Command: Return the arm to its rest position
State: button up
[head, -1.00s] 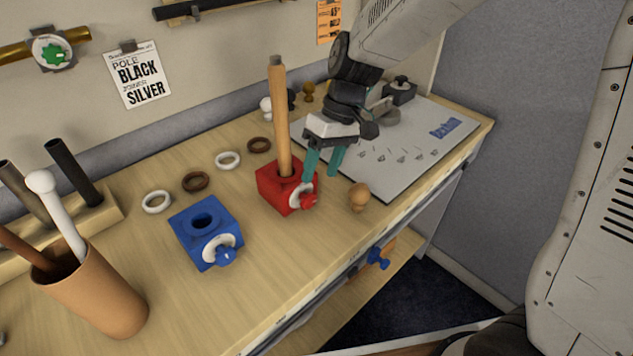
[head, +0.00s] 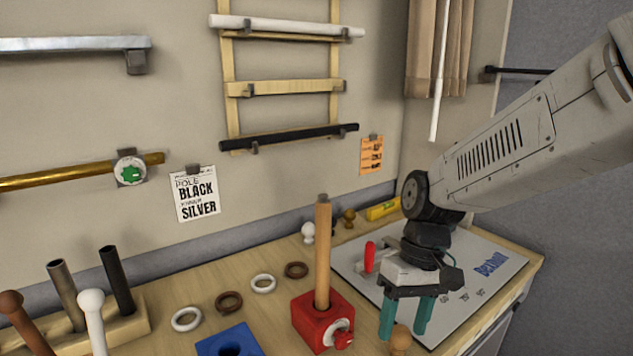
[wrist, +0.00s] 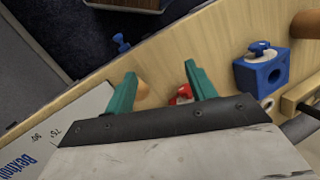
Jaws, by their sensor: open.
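My gripper (head: 404,332) hangs at the end of my arm with its two teal fingers pointing down, apart and empty. In the head view it is to the right of the red block (head: 312,322), which holds an upright wooden pole (head: 322,250). A round wooden knob (head: 400,342) shows between and below the fingertips. Whether the fingers touch the knob cannot be told. In the wrist view the open gripper (wrist: 160,72) shows both fingers, with the red block's part (wrist: 182,95) seen between them and the blue block (wrist: 262,68) to the right.
A white printed board (head: 470,268) lies behind and right of the gripper, with a red-handled tool (head: 369,257) on it. The blue block (head: 228,343), several rings and a rack (head: 122,322) of poles are to the left. Wall racks stand behind.

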jog(key=s+d+r+m+t+h, duration=0.1)
jog(key=s+d+r+m+t, duration=0.1)
jog(key=s+d+r, duration=0.2)
jog(key=s+d+r+m+t+h, duration=0.1)
jog(key=s+d+r, duration=0.3)
jog(key=s+d, duration=0.4)
jog(key=shift+s+r+m+t, duration=0.3)
jog(key=shift+s+m+t, duration=0.3)
jog(key=shift+s, duration=0.65)
